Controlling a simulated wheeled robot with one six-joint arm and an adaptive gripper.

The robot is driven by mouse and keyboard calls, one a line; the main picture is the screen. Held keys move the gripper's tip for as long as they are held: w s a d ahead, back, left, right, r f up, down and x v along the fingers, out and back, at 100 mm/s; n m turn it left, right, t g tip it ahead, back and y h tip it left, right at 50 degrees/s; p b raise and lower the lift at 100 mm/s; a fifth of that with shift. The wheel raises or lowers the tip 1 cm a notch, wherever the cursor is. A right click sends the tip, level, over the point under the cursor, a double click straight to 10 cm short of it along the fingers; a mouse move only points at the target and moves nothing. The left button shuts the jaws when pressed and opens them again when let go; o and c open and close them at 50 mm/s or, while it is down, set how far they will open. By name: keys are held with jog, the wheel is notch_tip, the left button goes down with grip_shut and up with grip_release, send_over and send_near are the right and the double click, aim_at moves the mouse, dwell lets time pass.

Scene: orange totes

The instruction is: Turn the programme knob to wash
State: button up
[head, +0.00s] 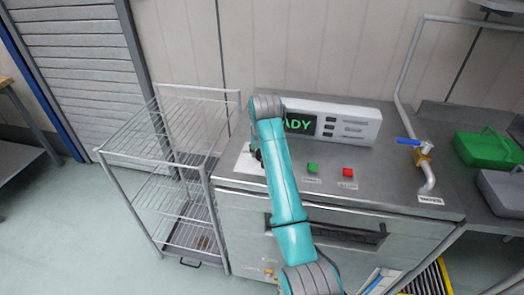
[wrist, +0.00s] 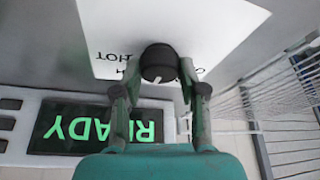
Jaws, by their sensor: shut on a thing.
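The programme knob (wrist: 159,60) is a black round knob on a white label plate (wrist: 225,35), seen upside down in the wrist view. It has a short white pointer mark on its near side. My gripper (wrist: 160,78) has a finger on each side of the knob and is shut on it. Partly covered dark lettering beside the knob seems to include "HOT"; the other words are hidden or too small to read. In the head view the plate (head: 247,164) shows at the worktop's left end, while my arm hides most of the gripper and the knob.
A display (wrist: 95,128) reads READY in green, close beside my gripper. A green button (head: 313,168) and a red button (head: 348,172) sit on the worktop to the right. A wire rack (head: 165,150) stands left. A blue-handled tap (head: 410,142) is at the right.

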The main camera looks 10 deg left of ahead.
jog(key=shift+a+m+h, duration=0.1)
jog(key=shift+m+h, duration=0.5)
jog(key=shift+m, duration=1)
jog(key=o, duration=1.1)
jog(key=shift+o, duration=0.2)
jog(key=v, duration=1.2)
jog(key=shift+s+a+f, duration=0.1)
jog(key=shift+s, duration=0.05)
